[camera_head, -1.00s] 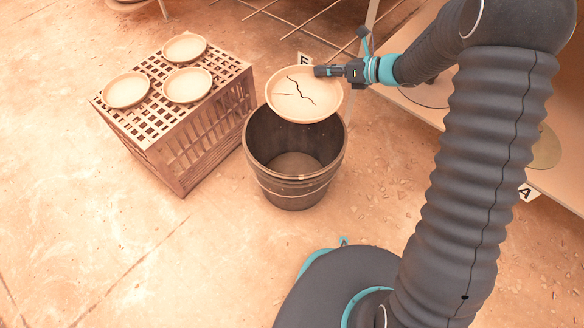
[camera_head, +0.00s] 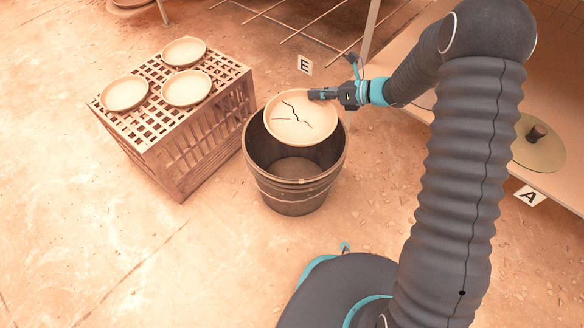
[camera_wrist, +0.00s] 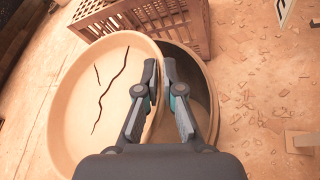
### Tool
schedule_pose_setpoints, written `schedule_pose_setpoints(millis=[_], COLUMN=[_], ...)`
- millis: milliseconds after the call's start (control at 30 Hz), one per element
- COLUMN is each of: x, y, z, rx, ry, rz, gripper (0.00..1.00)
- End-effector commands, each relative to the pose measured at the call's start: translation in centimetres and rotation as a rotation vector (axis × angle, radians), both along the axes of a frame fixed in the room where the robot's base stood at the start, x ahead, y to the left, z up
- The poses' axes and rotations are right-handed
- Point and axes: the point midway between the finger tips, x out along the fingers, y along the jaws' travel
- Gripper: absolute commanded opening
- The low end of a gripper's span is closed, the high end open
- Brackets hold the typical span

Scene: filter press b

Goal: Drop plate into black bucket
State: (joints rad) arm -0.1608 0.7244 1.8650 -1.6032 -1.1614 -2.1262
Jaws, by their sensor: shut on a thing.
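A cracked cream plate (camera_head: 301,121) is held by its right rim in my gripper (camera_head: 318,94), above the back part of the black bucket's mouth. The plate is tilted toward the camera, with dark jagged cracks on its face. In the wrist view the plate (camera_wrist: 90,110) lies left of the shut fingers of my gripper (camera_wrist: 160,92) and covers much of the bucket (camera_wrist: 203,95). The black bucket (camera_head: 292,190) stands upright on the floor, open at the top, and its visible bottom is bare.
A slatted crate (camera_head: 190,150) stands left of the bucket with three plates (camera_head: 186,88) on top. A sign marked E (camera_head: 305,65) is behind the bucket. A low table (camera_head: 560,185) with a sign marked A (camera_head: 529,196) is at the right. Floor in front is clear.

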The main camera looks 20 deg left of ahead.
Motion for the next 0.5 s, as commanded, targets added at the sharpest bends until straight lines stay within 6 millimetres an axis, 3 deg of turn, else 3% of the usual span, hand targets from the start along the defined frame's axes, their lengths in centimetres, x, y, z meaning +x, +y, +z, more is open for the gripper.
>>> schedule_pose_setpoints(millis=[167,300,500], x=[0.03,0.03,0.02], y=[0.01,0.01,0.00], z=[0.10,0.10,0.07], rx=[0.002,0.001,0.001], ry=[0.000,-0.001,-0.001], rz=[-0.001,0.000,0.000], gripper=[0.00,0.35,0.35])
